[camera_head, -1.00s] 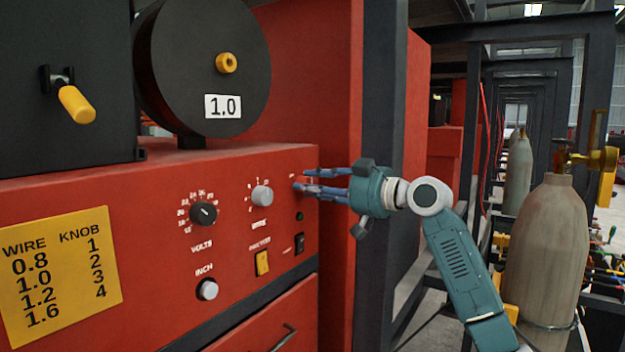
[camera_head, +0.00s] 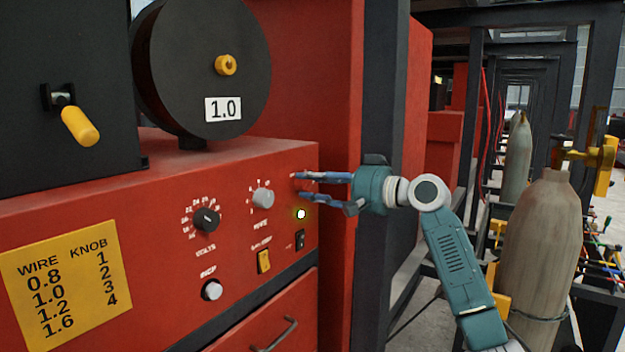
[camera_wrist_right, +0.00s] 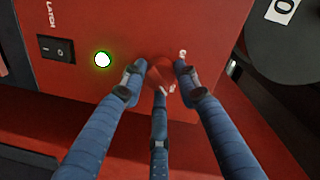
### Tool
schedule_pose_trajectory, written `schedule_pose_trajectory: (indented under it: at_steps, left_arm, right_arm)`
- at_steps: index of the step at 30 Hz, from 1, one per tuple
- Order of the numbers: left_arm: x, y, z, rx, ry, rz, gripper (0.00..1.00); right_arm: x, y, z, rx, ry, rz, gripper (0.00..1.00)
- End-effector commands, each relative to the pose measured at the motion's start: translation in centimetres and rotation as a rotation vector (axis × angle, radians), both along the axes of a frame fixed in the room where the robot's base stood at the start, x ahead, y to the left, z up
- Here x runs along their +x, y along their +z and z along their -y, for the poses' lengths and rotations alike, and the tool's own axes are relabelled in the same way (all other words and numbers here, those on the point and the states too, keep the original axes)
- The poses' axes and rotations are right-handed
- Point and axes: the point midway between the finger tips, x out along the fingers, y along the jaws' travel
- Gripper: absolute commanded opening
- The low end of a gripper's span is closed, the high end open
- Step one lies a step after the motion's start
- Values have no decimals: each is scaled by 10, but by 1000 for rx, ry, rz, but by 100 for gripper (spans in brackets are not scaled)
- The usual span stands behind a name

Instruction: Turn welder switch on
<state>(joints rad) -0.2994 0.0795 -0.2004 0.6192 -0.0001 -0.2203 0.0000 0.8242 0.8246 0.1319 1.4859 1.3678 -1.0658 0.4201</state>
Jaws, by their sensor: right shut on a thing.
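The red welder (camera_head: 285,168) has its control panel facing me. The welder switch (camera_wrist_right: 163,76) is a red knob at the panel's upper right, seen in the right wrist view between my blue fingers. In the head view the fingers hide it. My right gripper (camera_head: 298,186) is shut on this switch, its fingertips close to the panel; it also shows in the right wrist view (camera_wrist_right: 160,78). A round indicator light (camera_head: 301,214) just below the fingers glows bright green-white. My left gripper is not in view.
The panel also bears a black volts knob (camera_head: 206,220), a grey wire knob (camera_head: 263,198), a yellow switch (camera_head: 264,260) and a black latch switch (camera_head: 300,240). A dark post (camera_head: 383,100) stands close behind my right gripper. Gas cylinders (camera_head: 540,240) stand at the right.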

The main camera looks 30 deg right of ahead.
Motion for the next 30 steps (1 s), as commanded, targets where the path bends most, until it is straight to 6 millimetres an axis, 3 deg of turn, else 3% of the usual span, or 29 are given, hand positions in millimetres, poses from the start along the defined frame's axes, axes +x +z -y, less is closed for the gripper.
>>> schedule_pose_trajectory:
  at_steps: [1, 24, 25, 27, 30]
  left_arm:
    - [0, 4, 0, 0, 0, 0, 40]
    - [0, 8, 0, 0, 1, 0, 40]
    - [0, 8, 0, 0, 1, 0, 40]
    - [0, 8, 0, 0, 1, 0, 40]
    - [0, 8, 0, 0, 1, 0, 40]
  right_arm:
    - [-1, 9, 3, 28, -7, 5, 5]
    - [-1, 6, 3, 125, -5, -35, 6]
    - [-1, 6, 3, 125, -5, -35, 34]
    - [-1, 6, 3, 124, -5, -35, 48]
    - [0, 5, 2, 122, -4, -38, 49]
